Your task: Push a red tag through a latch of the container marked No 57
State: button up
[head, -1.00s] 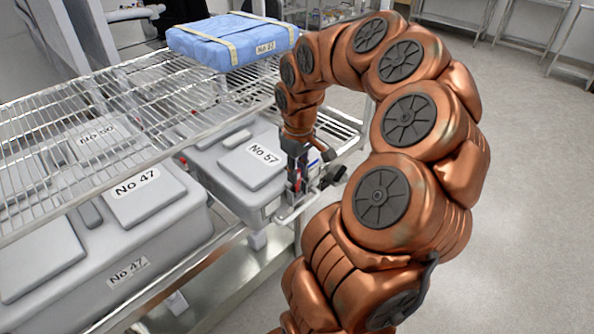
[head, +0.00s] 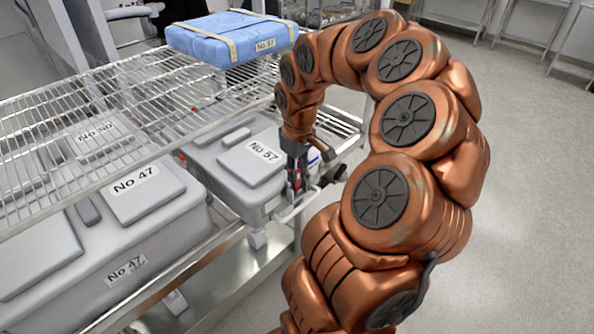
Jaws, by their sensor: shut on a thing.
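The grey container marked No 57 (head: 215,160) stands on the lower wire shelf, partly under the upper shelf. My gripper (head: 297,188) points down at its right end, by the front corner where the latch is. A small patch of red, which looks like the red tag (head: 295,178), shows between the fingers. My gripper is shut on it. The latch is mostly hidden behind my gripper, so I cannot tell whether the tag is in it.
Two more grey containers, No 47 (head: 130,235) and No 50 (head: 92,133), stand to the left. The floor (head: 530,210) at right is clear.

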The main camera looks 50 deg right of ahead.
jog(key=o, duration=1.4)
jog(key=shift+c, duration=0.2)
jog(key=shift+r, duration=0.1)
jog(key=shift+r+p, duration=0.95)
jog(key=shift+r, duration=2.45)
